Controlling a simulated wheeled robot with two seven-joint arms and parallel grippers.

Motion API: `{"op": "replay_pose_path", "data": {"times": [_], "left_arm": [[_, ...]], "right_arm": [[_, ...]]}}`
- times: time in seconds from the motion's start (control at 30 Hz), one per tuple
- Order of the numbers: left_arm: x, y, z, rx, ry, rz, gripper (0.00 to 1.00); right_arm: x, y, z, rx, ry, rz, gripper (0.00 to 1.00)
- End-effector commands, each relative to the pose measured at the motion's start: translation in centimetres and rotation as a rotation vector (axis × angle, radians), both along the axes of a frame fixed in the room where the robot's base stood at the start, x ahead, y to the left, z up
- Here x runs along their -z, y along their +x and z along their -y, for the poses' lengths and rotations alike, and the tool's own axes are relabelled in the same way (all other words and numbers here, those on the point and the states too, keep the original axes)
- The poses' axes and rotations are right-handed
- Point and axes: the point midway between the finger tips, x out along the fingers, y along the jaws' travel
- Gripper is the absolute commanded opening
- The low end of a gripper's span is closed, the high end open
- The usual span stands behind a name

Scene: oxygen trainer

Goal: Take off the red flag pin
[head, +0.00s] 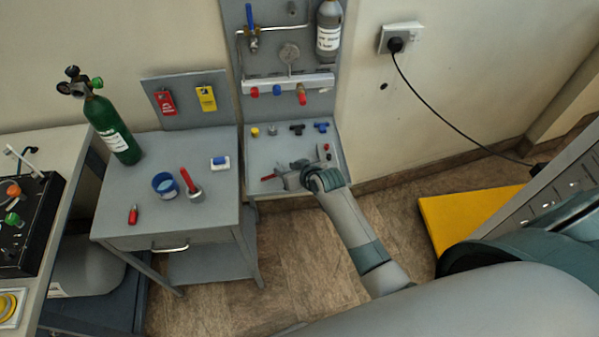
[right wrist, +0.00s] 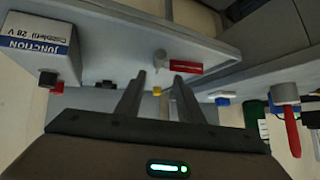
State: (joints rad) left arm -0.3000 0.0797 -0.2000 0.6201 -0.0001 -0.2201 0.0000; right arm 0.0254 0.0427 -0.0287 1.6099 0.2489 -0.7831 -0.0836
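A small red flag (right wrist: 188,68) with pale lettering sticks out to the right from a grey pin (right wrist: 160,62) on a light grey panel in the right wrist view. In the head view, a red piece that looks like this flag (head: 268,178) lies just left of my right gripper (head: 282,170), at the front of the wall station's tray. My right gripper's fingers are apart in the right wrist view (right wrist: 159,78), with the pin showing beyond and between their tips. Nothing shows between the fingers. My left gripper is in neither view.
The grey tray (head: 272,142) holds several small coloured fittings behind the gripper. A junction box (right wrist: 38,42) is at the left in the right wrist view. A grey cabinet (head: 150,215) with a blue tape roll (head: 165,184) stands left of the tray, near a green cylinder (head: 112,130).

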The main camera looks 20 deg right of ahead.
Motion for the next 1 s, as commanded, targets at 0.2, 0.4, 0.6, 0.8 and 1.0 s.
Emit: {"op": "replay_pose_path", "data": {"times": [0.2, 0.4, 0.6, 0.8, 1.0], "left_arm": [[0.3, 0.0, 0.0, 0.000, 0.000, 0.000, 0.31], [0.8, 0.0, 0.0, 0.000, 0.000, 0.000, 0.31], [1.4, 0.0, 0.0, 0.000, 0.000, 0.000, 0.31], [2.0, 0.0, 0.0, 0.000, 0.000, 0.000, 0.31], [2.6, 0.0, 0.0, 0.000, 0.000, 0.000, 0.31]], "right_arm": [[-0.9, -1.0, 0.3, 0.000, -0.001, 0.002, 0.34], [-2.4, -2.9, 0.7, 0.000, -0.001, 0.002, 0.34], [-4.4, -5.3, 1.2, 0.000, -0.001, 0.002, 0.34], [-6.5, -7.8, 1.8, 0.000, -0.001, 0.002, 0.34], [-8.7, -10.2, 2.4, 0.001, -0.003, 0.003, 0.34]]}}
